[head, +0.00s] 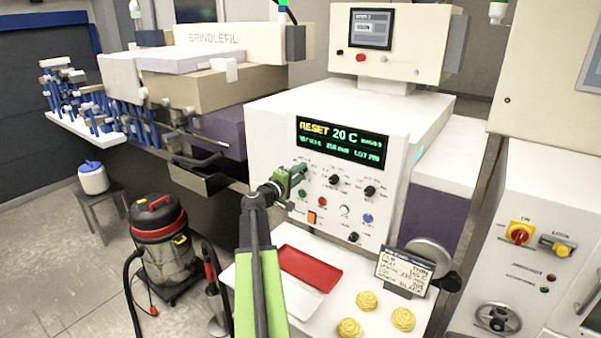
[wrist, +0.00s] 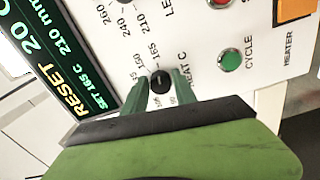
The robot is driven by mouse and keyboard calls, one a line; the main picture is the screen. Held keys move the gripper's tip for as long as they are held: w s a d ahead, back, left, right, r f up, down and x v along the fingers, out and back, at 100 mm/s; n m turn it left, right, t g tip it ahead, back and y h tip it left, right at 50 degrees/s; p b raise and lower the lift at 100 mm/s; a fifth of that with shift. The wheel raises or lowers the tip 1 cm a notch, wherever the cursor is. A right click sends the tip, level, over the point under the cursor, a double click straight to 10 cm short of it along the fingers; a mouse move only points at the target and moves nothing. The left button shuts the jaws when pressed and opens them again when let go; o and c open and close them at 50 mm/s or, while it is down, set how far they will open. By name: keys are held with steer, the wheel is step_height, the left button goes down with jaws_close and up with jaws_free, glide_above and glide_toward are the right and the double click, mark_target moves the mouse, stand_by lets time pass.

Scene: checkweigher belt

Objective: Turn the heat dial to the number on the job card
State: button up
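The heat dial (wrist: 160,82) is a small black knob, marked HEAT C, on the white control panel (head: 350,190). In the wrist view my gripper (wrist: 159,79) has one green finger on each side of the knob, closed against it. Numbers ring the knob, with 150 and 165 readable above it; its exact pointer angle is hard to tell. The display (head: 341,144) reads RESET 20 C and, in the wrist view, SET 165 C. In the head view my gripper (head: 297,176) hides the dial. The job card (head: 406,270) has small text; its heat line seems to read 165 C.
Other knobs, a green button (wrist: 229,60) and an orange switch (head: 311,217) sit close around the dial. Below are a red tray (head: 309,270), a white tray (head: 290,297) and yellow coils (head: 403,319). A vacuum cleaner (head: 165,250) stands on the floor at left.

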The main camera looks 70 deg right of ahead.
steer(key=o, duration=0.3)
steer(key=shift+w, duration=0.1)
steer(key=v, duration=1.7)
steer(key=shift+a, duration=0.2)
